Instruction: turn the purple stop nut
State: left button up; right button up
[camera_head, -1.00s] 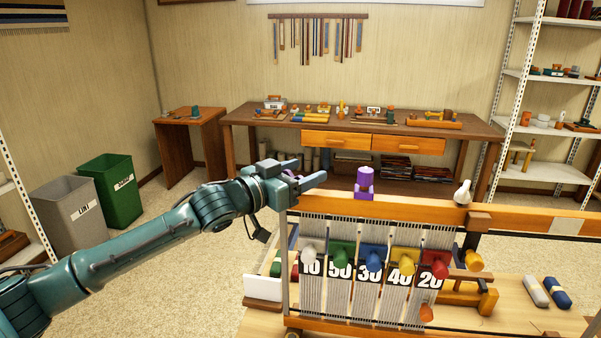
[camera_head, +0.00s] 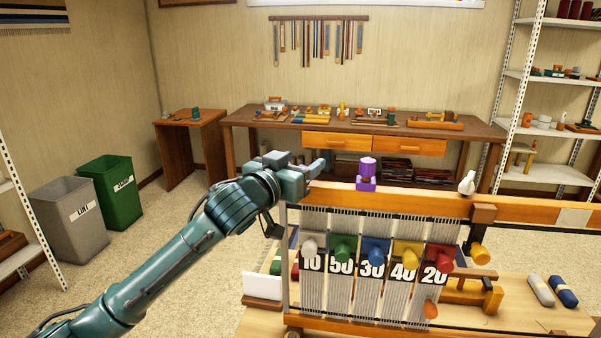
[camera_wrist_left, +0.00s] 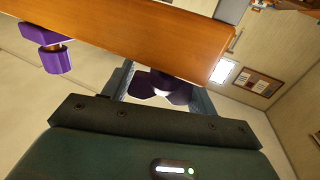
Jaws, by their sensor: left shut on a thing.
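The purple stop nut (camera_wrist_left: 160,86) shows in the left wrist view between my left gripper's fingers, at the end of the wooden beam (camera_wrist_left: 150,32). It looks dark purple with lobes, and part of it is hidden by the gripper. My left gripper (camera_wrist_left: 160,90) is shut on it. In the head view my left gripper (camera_head: 312,168) is at the left end of the loom's top beam (camera_head: 420,202), and its fingers and the nut are mostly hidden there. My right gripper is not in view.
A purple knob on a block (camera_head: 366,174) stands on the beam, right of my gripper. A white bird-shaped piece (camera_head: 467,184) sits farther right. Below hang grey warp threads with coloured pegs and number labels (camera_head: 372,268). Open floor (camera_head: 175,225) lies to the left.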

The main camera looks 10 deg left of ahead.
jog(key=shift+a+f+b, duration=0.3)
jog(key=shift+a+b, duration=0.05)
jog(key=shift+b, duration=0.45)
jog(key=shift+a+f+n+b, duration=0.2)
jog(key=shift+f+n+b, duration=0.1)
jog(key=shift+b, duration=0.2)
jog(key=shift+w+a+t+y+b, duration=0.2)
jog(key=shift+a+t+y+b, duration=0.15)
jog(key=shift+b, duration=0.3)
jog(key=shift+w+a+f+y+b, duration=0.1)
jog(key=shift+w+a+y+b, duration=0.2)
jog(key=shift+b, duration=0.9)
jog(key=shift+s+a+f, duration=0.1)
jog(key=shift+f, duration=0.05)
pick_arm(q)
jog(key=n+g+y, duration=0.1)
jog(key=n+y, duration=0.3)
jog(key=y, duration=0.1)
jog(key=a+n+g+y, duration=0.1)
jog(key=n+y, duration=0.2)
jog(key=y, duration=0.3)
jog(key=n+g+y, duration=0.1)
jog(key=n+y, duration=0.3)
jog(key=y, duration=0.2)
jog(key=shift+s+a+n+b, duration=0.15)
jog(key=shift+a+n+b, duration=0.15)
jog(key=shift+a, duration=0.1)
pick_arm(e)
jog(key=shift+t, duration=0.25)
